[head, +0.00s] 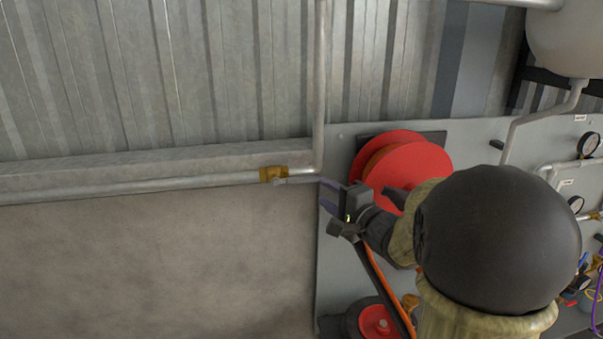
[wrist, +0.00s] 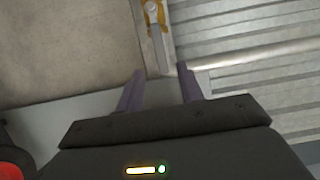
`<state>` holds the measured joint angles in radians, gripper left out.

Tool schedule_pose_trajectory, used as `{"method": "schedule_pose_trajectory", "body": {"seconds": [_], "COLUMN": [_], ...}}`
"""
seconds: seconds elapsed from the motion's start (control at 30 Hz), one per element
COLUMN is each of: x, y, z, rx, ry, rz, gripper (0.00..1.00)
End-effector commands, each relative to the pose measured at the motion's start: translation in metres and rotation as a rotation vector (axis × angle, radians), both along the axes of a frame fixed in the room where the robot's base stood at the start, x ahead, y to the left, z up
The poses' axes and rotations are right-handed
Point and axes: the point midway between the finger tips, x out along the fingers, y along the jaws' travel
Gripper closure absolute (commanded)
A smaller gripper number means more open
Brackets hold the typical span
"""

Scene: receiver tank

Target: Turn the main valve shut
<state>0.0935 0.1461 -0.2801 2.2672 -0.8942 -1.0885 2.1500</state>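The main valve, a brass body (head: 272,174) with a grey lever, sits on the horizontal grey pipe along the wall ledge. In the wrist view the brass body (wrist: 153,18) is at the top centre, and its pale lever (wrist: 157,42) points down toward my fingers, roughly along the pipe. My gripper (head: 328,188) is just right of the valve in the head view. In the wrist view my gripper (wrist: 160,70) has its two purple fingers apart with nothing held. The lever's end is near the gap between the fingertips; I cannot tell whether it is inside.
A vertical pipe (head: 320,85) rises just right of the valve. A red hose reel (head: 412,168) on a grey panel is behind my arm. Gauges (head: 588,145) and hoses are at the far right. The wall (head: 150,260) below the pipe at left is clear.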

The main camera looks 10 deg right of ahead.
Motion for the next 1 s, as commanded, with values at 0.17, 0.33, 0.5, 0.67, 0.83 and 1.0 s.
{"method": "schedule_pose_trajectory", "body": {"seconds": [0.17,0.33,0.5,0.67,0.83,1.0], "x": [0.031,0.058,0.084,0.097,0.099,0.099], "y": [0.014,0.025,0.035,0.040,0.041,0.041], "z": [0.002,0.002,0.002,0.001,0.000,0.000], "rx": [0.000,-0.001,0.000,0.000,0.000,0.000], "ry": [0.001,0.002,0.002,0.000,-0.001,-0.001], "rz": [0.003,0.003,0.001,0.001,-0.001,0.000], "gripper": [0.63,0.63,0.63,0.63,0.63,0.69]}}
